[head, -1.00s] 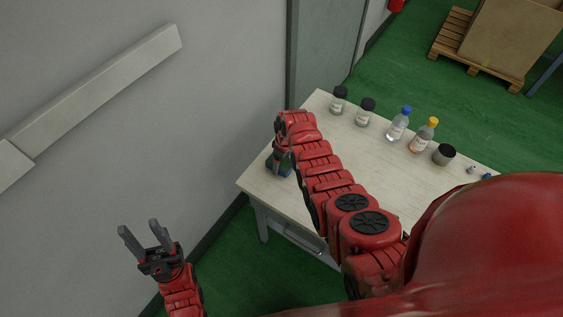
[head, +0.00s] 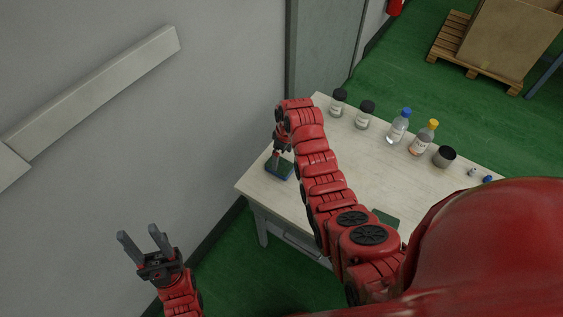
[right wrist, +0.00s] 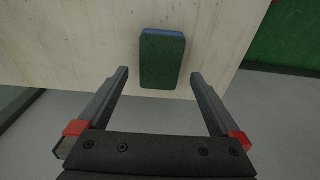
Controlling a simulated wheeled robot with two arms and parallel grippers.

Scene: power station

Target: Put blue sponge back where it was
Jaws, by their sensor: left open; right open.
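The blue sponge (head: 279,172), with a dark green top face, lies flat on the table (head: 345,172) near its left corner. In the right wrist view the sponge (right wrist: 162,62) shows its green face and a blue edge, near the table's edge. My right gripper (head: 280,152) is above the sponge. In the right wrist view its fingers (right wrist: 160,75) are spread wide and empty, with the sponge beyond and between the tips, seemingly untouched. My left gripper (head: 145,236) is open and empty, away from the table near the wall.
Two dark-capped jars (head: 366,113), a blue-capped bottle (head: 398,127), a yellow-capped bottle (head: 424,138) and a dark cup (head: 444,157) stand along the table's far edge. A green flat thing (head: 386,217) is partly hidden by my right arm. The wall (head: 90,170) is close on the left.

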